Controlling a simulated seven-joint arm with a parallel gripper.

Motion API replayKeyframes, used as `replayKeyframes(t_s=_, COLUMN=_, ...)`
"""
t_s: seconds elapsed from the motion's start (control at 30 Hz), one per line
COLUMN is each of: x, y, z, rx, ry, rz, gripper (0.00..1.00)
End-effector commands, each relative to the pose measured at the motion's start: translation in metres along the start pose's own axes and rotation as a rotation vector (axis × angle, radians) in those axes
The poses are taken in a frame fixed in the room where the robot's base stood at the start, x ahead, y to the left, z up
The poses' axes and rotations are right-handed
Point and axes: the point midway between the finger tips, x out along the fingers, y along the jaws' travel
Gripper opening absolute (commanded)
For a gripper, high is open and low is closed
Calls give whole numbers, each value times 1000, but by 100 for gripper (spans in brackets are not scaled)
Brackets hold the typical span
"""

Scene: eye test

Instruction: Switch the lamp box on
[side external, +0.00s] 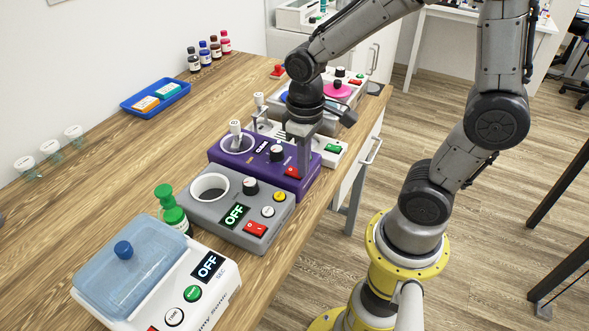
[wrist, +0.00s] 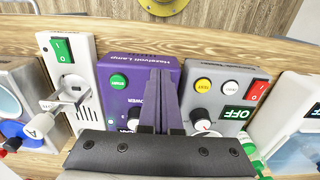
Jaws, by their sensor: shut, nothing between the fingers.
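The lamp box is a purple box (side external: 240,166) standing in the row of devices along the bench. It has a white cup-like well with a grey-white piece standing in it, a dark knob, a small dark display (side external: 262,146) too small to read, and a red switch (side external: 292,171). In the wrist view the purple box (wrist: 116,107) shows a round green button (wrist: 118,81) and lettering that seems to include "Lamp". My gripper (side external: 303,172) is shut and empty, fingers pointing down at the box's front part, beside the red switch. In the wrist view the fingers (wrist: 161,72) hide that switch; contact is unclear.
A grey box (side external: 225,216) with a red switch and an OFF display stands close on the near side. A white box with a green switch (side external: 333,148) stands on the far side. A lidded white device (side external: 207,302), a green bottle (side external: 172,212) and a blue tray (side external: 128,107) are around.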

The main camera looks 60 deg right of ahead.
Motion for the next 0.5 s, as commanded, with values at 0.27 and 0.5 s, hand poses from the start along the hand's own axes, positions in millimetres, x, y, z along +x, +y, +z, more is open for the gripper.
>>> replayKeyframes(t_s=0.27, x=-11, y=0, z=-1, rx=0, ry=3, rz=0, gripper=0)
replayKeyframes(t_s=0.5, x=-28, y=0, z=-1, rx=0, ry=2, rz=0, gripper=0)
